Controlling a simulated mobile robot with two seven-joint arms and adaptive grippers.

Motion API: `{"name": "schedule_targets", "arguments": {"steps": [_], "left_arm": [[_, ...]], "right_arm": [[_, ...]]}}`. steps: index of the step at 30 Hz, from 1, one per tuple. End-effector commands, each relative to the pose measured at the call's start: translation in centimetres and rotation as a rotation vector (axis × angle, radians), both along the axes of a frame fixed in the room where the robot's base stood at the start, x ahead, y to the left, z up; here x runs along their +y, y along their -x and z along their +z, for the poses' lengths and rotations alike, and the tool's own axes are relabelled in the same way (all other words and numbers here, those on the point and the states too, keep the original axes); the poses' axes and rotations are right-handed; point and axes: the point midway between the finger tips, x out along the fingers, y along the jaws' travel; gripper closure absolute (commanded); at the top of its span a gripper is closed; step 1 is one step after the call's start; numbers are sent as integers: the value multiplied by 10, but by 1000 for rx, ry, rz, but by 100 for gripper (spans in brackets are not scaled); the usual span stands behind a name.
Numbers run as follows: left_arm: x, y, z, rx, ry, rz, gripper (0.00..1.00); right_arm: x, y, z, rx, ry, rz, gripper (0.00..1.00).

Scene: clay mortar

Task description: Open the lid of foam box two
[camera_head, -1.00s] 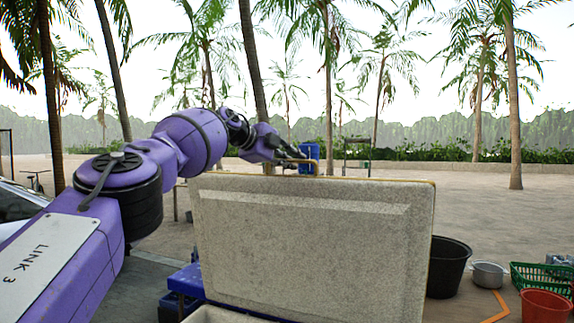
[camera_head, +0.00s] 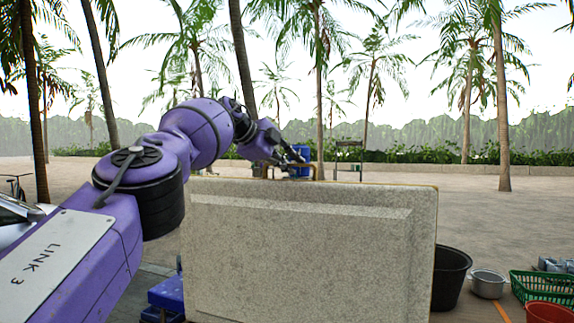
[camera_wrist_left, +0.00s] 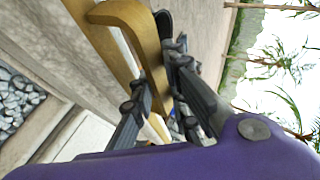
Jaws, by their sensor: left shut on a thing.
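The grey speckled foam lid (camera_head: 310,255) stands upright and fills the lower middle of the head view, its broad face with a raised panel towards me. A yellow-brown handle (camera_head: 315,165) sits at its top edge; it shows large in the left wrist view (camera_wrist_left: 133,22). My left gripper (camera_head: 292,162) is at the handle. In the left wrist view its dark fingers (camera_wrist_left: 160,95) are closed on the handle. The box beneath the lid is hidden in the head view. My right gripper is not in view.
A black tub (camera_head: 450,275), a metal pot (camera_head: 487,283), a green basket (camera_head: 540,287) and a red bucket (camera_head: 550,312) stand on the ground to the right. A blue object (camera_head: 168,293) shows low at left. Grey lumps (camera_wrist_left: 15,105) show in the left wrist view.

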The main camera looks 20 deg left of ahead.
Motion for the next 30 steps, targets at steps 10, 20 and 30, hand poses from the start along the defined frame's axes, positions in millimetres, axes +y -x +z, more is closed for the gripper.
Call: {"name": "schedule_targets", "arguments": {"steps": [10, 20, 30], "left_arm": [[-3, -1, -6, 9, -6, -7, 66], [-1, 0, -2, 4, -3, -3, 66], [11, 18, 12, 2, -3, -3, 66]], "right_arm": [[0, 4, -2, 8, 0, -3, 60], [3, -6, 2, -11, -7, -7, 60], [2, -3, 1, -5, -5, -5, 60]]}}
